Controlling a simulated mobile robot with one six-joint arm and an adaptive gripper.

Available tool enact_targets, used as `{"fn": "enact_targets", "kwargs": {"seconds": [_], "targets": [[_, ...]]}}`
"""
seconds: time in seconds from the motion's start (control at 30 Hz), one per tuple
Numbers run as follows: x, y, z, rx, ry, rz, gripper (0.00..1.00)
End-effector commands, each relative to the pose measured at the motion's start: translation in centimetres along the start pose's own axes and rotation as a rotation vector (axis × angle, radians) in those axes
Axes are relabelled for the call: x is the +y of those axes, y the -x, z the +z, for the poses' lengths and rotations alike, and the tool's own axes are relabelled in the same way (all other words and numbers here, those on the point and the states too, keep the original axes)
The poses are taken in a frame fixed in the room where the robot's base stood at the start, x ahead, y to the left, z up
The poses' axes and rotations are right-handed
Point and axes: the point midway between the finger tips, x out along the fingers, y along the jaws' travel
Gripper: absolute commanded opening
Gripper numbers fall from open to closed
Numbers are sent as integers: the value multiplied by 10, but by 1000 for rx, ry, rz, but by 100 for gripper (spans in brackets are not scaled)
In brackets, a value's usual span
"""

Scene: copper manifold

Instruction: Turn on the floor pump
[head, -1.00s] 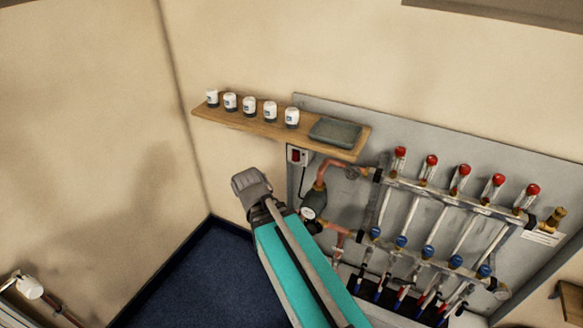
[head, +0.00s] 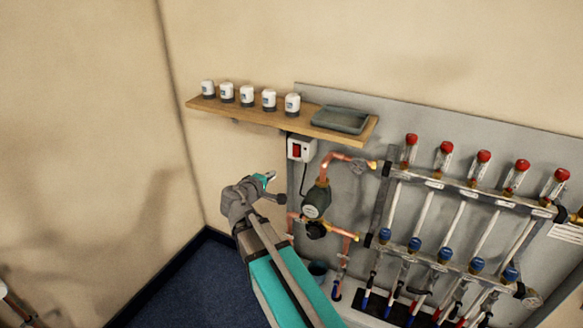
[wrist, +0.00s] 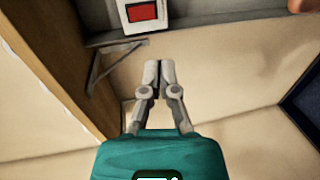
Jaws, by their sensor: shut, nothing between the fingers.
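The floor pump (head: 317,201) is a dark round body in the copper pipework at the left of the grey board. Above it, under the shelf, is a white switch box (head: 303,147) with a red rocker, and a dark cable hangs from it. My gripper (head: 271,176) is left of and below the switch box in the head view. In the wrist view my gripper (wrist: 159,66) has its fingers together and empty, apart from the box. The rocker's position cannot be told.
A wooden shelf (head: 205,106) with several white-capped pots and a grey tray (head: 340,119) overhangs the switch box. A shelf bracket (wrist: 100,62) is near my fingers in the wrist view. The manifold (head: 470,190) with red and blue caps fills the board's right.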

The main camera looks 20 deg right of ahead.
Motion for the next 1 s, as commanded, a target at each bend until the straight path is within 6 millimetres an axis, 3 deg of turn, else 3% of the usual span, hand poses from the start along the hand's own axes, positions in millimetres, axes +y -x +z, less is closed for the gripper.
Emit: {"fn": "enact_targets", "kwargs": {"seconds": [0.67, 1.0], "targets": [[2, -6, -5, 15, 28, 39, 0], [3, -39, -6, 13, 27, 38, 0]]}}
